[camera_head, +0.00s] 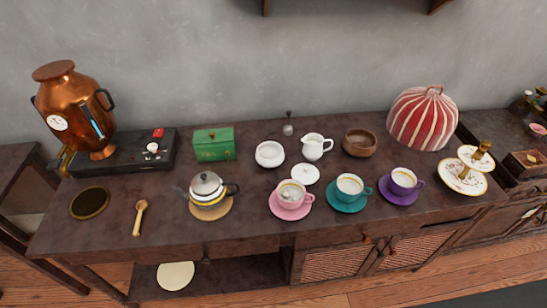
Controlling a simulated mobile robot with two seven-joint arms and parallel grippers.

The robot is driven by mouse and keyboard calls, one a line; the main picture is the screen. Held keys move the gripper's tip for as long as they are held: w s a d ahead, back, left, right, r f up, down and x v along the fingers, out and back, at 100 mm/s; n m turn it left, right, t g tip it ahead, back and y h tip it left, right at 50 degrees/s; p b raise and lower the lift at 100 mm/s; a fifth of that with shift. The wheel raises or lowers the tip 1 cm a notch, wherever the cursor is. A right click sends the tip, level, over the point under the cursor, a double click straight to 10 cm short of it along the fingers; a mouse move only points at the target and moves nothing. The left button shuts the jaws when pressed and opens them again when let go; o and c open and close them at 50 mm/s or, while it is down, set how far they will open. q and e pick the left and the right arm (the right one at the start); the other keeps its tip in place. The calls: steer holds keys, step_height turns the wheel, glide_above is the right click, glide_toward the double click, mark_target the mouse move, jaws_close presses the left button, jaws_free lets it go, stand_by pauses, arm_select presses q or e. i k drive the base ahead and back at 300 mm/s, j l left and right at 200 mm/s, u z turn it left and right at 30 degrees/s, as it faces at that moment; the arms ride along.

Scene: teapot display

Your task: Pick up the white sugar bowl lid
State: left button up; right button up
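The white sugar bowl lid (305,174) lies on the dark tabletop. It is a round white disc with a small knob on top. The open white sugar bowl (269,154) stands just behind it to the left. The white creamer jug (316,147) stands behind the lid to the right. The pink cup (291,194) on its pink saucer is in front of the lid, very close to it. Neither of my grippers shows in the head view.
A teal cup (349,185) and a purple cup (403,180) stand to the right on saucers. A wooden bowl (359,143) is behind them. A teapot (208,189), a green box (214,144) and a copper samovar (76,110) stand left. Bare tabletop (250,221) shows near the front edge.

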mark_target(307, 173)
steer(key=i+l, duration=0.1)
steer(key=l, duration=0.3)
steer(key=i+l, duration=0.15)
steer(key=l, duration=0.3)
steer(key=i+l, duration=0.1)
steer(key=l, duration=0.3)
steer(key=i+u, duration=0.05)
